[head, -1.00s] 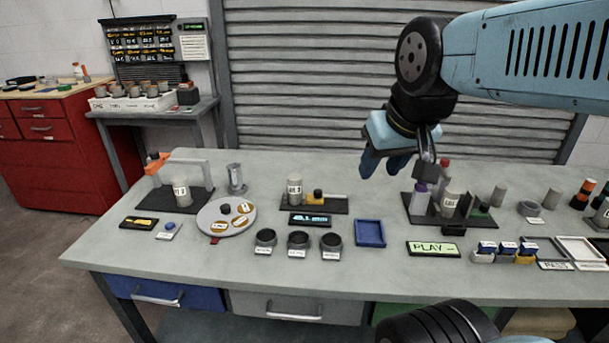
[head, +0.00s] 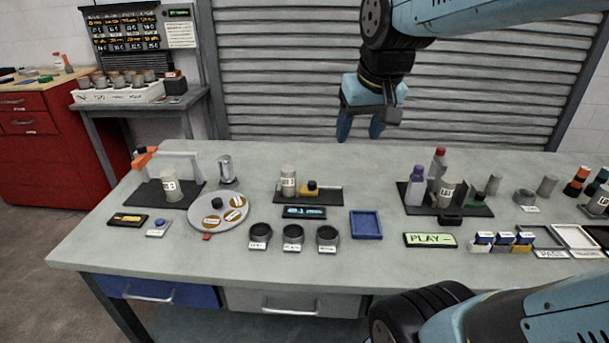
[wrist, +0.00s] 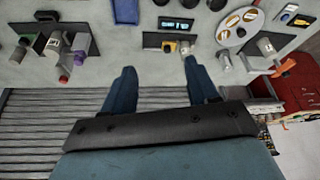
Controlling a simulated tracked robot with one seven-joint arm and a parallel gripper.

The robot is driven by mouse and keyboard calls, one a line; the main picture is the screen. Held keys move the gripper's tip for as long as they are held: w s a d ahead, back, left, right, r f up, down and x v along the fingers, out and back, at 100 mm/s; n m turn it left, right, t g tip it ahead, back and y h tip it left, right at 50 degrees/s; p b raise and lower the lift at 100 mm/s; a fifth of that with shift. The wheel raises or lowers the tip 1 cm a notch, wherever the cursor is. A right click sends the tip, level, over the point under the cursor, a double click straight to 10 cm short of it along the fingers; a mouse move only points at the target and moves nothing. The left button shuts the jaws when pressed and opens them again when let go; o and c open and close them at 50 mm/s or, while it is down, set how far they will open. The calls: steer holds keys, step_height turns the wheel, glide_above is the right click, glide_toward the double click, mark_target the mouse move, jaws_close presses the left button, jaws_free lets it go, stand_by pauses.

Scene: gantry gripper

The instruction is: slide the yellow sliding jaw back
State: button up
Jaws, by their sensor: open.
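The yellow sliding jaw (head: 310,187) is a small block with a dark top on a dark base plate (head: 335,196) at the middle of the bench. A grey labelled cylinder (head: 288,182) stands just left of it. A display reading about 49.1 mm (head: 304,212) lies in front. My gripper (head: 360,138) is open and empty, high above the back of the bench, to the right of the jaw. In the wrist view the yellow jaw (wrist: 170,46) shows beyond and between my open blue fingers (wrist: 160,75), clear of them.
A purple-topped bottle (head: 415,186) and a red-topped bottle (head: 438,170) stand right of the jaw. A round disc (head: 205,222), black cups (head: 293,237) and a blue tray (head: 366,225) lie around the front. The bench behind the jaw is clear.

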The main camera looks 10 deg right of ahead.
steer(key=w+f+g, duration=0.1)
steer(key=w+f, duration=0.1)
steer(key=w, duration=0.8)
steer(key=m+g, duration=0.1)
steer(key=g, duration=0.3)
glide_above(312, 182)
step_height(312, 182, down, 17)
step_height(312, 182, down, 13)
steer(key=shift+r, duration=0.2)
jaws_close()
